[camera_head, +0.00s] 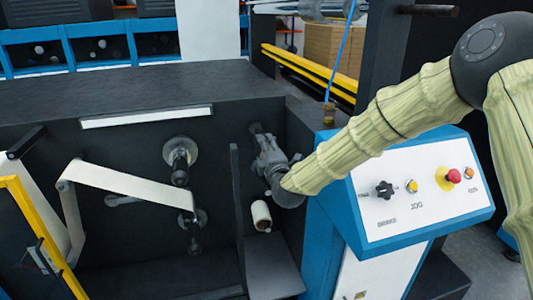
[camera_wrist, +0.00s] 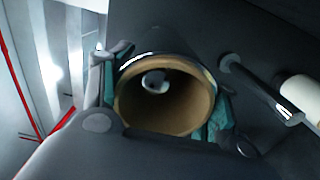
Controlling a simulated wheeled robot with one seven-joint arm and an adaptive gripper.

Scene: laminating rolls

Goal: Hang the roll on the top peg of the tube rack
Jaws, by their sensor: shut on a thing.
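My gripper (camera_head: 272,165) is shut on a dark roll with a brown cardboard core (camera_wrist: 190,115); teal finger pads press on both sides of it in the wrist view. The roll's open end faces the wrist camera. Through its bore I see a peg's metal tip (camera_wrist: 155,82), up and left of centre. I cannot tell whether that peg is inside the roll or behind it. The tube rack's dark panel (camera_wrist: 225,25) lies behind. Another bare peg (camera_wrist: 262,92) with a shiny tip stands to the right. In the head view the gripper mostly hides the held roll.
A white roll (camera_head: 261,215) hangs below my gripper; it also shows at the wrist view's right edge (camera_wrist: 302,94). A dark upright plate (camera_head: 237,205) stands left of it. The blue control box (camera_head: 410,190) with knobs and a red button is close on the right, under my arm.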

